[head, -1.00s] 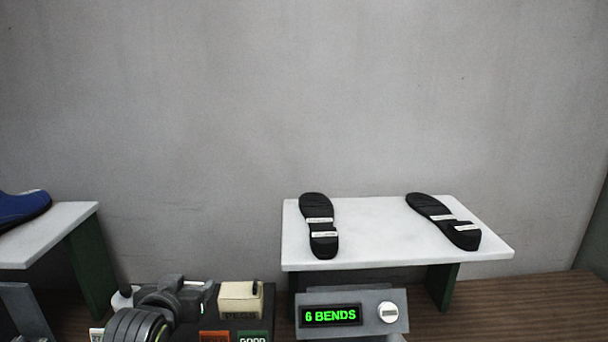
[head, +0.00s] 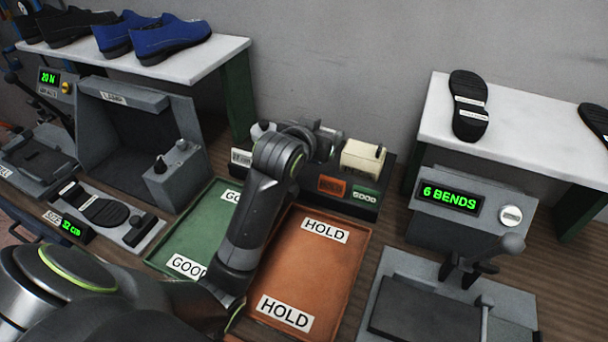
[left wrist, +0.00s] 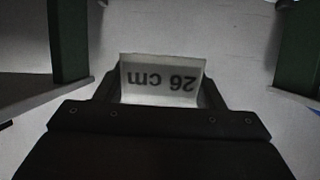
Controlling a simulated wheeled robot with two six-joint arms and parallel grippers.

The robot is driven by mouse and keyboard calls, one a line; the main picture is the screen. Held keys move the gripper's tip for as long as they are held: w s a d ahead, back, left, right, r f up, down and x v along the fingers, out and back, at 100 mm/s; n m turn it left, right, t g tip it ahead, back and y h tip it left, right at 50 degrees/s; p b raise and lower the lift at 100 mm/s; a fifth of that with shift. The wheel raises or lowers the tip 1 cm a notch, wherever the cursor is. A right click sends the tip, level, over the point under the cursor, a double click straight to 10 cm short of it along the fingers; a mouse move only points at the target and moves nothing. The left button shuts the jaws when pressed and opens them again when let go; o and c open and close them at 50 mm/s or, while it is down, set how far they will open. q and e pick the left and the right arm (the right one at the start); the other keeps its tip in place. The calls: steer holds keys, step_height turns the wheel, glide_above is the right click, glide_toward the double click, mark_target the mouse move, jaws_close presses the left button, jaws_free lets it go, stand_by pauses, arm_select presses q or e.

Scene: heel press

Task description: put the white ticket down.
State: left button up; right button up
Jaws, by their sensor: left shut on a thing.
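The white ticket (left wrist: 163,78) shows in the left wrist view, printed "26 cm" and upside down in that picture. My left gripper (left wrist: 162,95) is shut on it, with one finger at each side. In the head view my left gripper (head: 322,135) is above the dark rack at the back, left of the cream box, pointing away toward the wall. The ticket cannot be made out there, hidden by my wrist. My right gripper is not in view.
The dark rack (head: 383,205) carries a cream box (head: 362,160), an orange tag (head: 331,185) and a green tag (head: 366,195). A green GOOD tray (head: 205,222) and an orange HOLD tray (head: 318,258) lie in front, empty where visible. A "6 BENDS" machine (head: 470,207) stands right.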

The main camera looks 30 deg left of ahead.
arm_select(q)
steer(key=w+a+f, duration=0.4)
steer(key=a+f, duration=0.2)
steer(key=f, duration=0.2)
steer(key=shift+a+n, duration=0.3)
steer(key=shift+a, duration=0.05)
steer(key=shift+f, duration=0.1)
steer(key=p, duration=0.2)
glide_above(302, 179)
step_height(302, 179, down, 8)
steer(key=shift+s+a+r, duration=0.1)
steer(key=shift+r, duration=0.05)
steer(key=shift+f, duration=0.3)
steer(key=shift+f+p, duration=0.35)
steer(key=shift+f, duration=0.3)
steer(key=shift+f, duration=0.1)
